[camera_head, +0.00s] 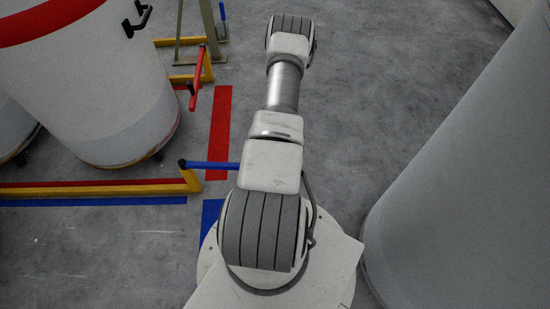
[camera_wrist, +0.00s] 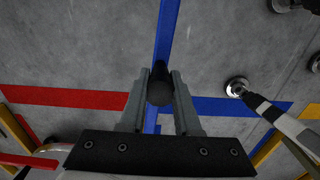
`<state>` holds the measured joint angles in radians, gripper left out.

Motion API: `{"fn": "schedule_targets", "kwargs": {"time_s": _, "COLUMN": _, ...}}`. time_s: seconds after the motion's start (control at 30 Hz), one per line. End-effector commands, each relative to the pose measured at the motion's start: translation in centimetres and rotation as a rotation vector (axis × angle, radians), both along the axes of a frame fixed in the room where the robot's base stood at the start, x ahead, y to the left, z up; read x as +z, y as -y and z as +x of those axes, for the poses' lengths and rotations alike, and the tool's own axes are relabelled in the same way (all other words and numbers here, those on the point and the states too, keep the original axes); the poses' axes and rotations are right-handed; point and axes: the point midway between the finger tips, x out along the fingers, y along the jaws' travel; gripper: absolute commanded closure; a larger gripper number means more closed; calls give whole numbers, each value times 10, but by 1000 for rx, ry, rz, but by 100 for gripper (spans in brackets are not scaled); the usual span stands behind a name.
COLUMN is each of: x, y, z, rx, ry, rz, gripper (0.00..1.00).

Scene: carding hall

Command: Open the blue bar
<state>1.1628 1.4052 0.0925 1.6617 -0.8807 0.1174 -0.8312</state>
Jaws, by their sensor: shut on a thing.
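The blue bar (camera_head: 210,165) juts to the right from a dark pivot at the end of a low yellow rail (camera_head: 110,189). Its right part is hidden behind my arm. In the wrist view the blue bar (camera_wrist: 165,36) runs from the top edge down to a dark round grip (camera_wrist: 160,92) between my fingers. My gripper (camera_wrist: 160,80) is shut on this dark grip, with one finger on each side. My gripper does not show in the head view.
A large white drum with a red rim (camera_head: 95,85) stands at left, and a big grey cylinder (camera_head: 465,185) at right. A red bar (camera_head: 197,72) stands out from another yellow frame. Red tape (camera_head: 218,130) and blue tape mark the floor. Grey floor beyond my arm is clear.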

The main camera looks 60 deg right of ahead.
Motion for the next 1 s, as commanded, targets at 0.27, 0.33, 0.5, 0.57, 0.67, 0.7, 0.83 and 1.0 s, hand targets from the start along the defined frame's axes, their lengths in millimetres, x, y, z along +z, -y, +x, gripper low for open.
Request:
{"fn": "schedule_targets", "kwargs": {"time_s": 0.27, "x": 0, "y": 0, "z": 2, "rx": -2, "ry": 4, "rz": 0, "gripper": 100}}
{"fn": "schedule_targets", "kwargs": {"time_s": 0.33, "x": 0, "y": 0, "z": 2, "rx": -2, "ry": 4, "rz": 0, "gripper": 100}}
{"fn": "schedule_targets", "kwargs": {"time_s": 0.5, "x": 0, "y": 0, "z": 1, "rx": -2, "ry": 4, "rz": 0, "gripper": 56}}
{"fn": "schedule_targets", "kwargs": {"time_s": 0.57, "x": 0, "y": 0, "z": 1, "rx": -2, "ry": 2, "rz": 0, "gripper": 46}}
{"fn": "schedule_targets", "kwargs": {"time_s": 0.67, "x": 0, "y": 0, "z": 0, "rx": -2, "ry": 1, "rz": 0, "gripper": 39}}
{"fn": "schedule_targets", "kwargs": {"time_s": 0.7, "x": 0, "y": 0, "z": 0, "rx": -2, "ry": 1, "rz": 1, "gripper": 39}}
{"fn": "schedule_targets", "kwargs": {"time_s": 0.83, "x": 0, "y": 0, "z": 0, "rx": -2, "ry": 0, "rz": 0, "gripper": 39}}
{"fn": "schedule_targets", "kwargs": {"time_s": 1.0, "x": 9, "y": 1, "z": 0, "rx": -2, "ry": 1, "rz": -1, "gripper": 39}}
